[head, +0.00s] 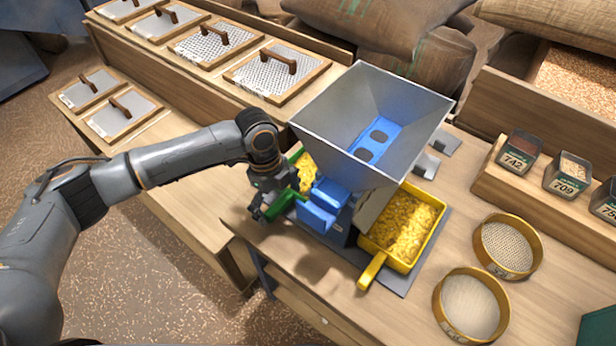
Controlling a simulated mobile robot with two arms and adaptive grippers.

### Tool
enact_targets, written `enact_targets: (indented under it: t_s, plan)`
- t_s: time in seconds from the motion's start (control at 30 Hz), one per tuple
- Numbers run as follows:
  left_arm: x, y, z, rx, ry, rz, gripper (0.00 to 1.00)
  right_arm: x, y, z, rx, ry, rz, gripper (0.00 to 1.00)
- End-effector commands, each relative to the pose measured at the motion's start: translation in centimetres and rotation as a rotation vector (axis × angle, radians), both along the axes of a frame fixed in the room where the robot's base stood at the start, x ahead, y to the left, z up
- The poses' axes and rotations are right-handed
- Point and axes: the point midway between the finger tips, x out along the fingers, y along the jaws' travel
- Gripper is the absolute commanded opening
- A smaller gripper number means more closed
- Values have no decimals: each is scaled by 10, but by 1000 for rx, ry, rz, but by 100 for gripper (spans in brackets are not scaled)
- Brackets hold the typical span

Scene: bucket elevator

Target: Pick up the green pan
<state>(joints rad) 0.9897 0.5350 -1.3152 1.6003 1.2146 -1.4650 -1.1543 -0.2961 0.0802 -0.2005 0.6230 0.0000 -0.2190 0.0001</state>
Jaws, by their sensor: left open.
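The green pan (295,188) sits at the left foot of the hopper machine, holding yellow grain. Its green handle points toward the lower left. My arm and the hopper machine hide much of the pan. My left gripper (258,212) is open at the outer end of the handle, pointing down. I cannot tell whether its fingers touch the handle or stand around it. My right gripper is not in view.
The blue machine with a grey hopper (410,95) stands just right of the green pan. A yellow pan (440,222) of grain sits on its other side. Two round sieves (468,308) lie at the right. Framed screens (275,75) lie on the back bench.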

Motion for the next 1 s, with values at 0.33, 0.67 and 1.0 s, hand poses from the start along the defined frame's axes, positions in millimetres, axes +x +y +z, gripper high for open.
enact_targets:
  t_s: [0.33, 0.67, 1.0]
  plan:
    - [0, 0, -2, -1, -1, -1, 80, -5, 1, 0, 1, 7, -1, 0]
    - [1, -1, 0, -3, -4, -1, 20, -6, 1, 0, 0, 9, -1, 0]
    - [0, -1, 2, -2, -3, 0, 20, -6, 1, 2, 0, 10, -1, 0]
